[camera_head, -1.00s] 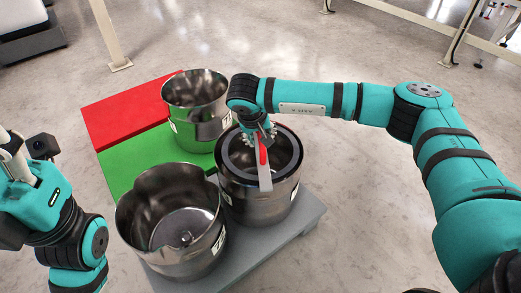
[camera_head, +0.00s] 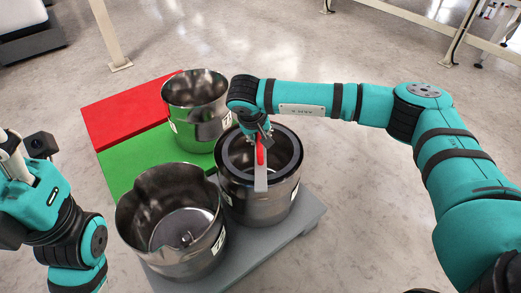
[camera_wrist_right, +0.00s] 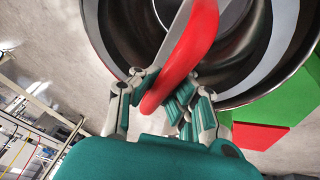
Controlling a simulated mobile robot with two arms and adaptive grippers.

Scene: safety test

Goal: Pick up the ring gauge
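The ring gauge shows as a red grip (camera_head: 260,153) on a flat grey bar (camera_head: 261,179), lying over the mouth of the right front metal pot (camera_head: 258,207). A dark ring (camera_head: 232,158) sits in that pot's mouth; I cannot tell if it belongs to the gauge. My right gripper (camera_head: 258,141) reaches down over the pot. In the right wrist view its fingers (camera_wrist_right: 165,88) close from both sides on the lower end of the red grip (camera_wrist_right: 190,45). My left gripper (camera_head: 12,160) is at the left edge, partly cut off, far from the gauge.
A second open pot (camera_head: 172,215) stands close on the left, and a third (camera_head: 197,100) behind. The front pots stand on a grey platform (camera_head: 305,212). A green panel (camera_head: 135,165) and a red panel (camera_head: 115,112) lie at the back left. The floor to the right is clear.

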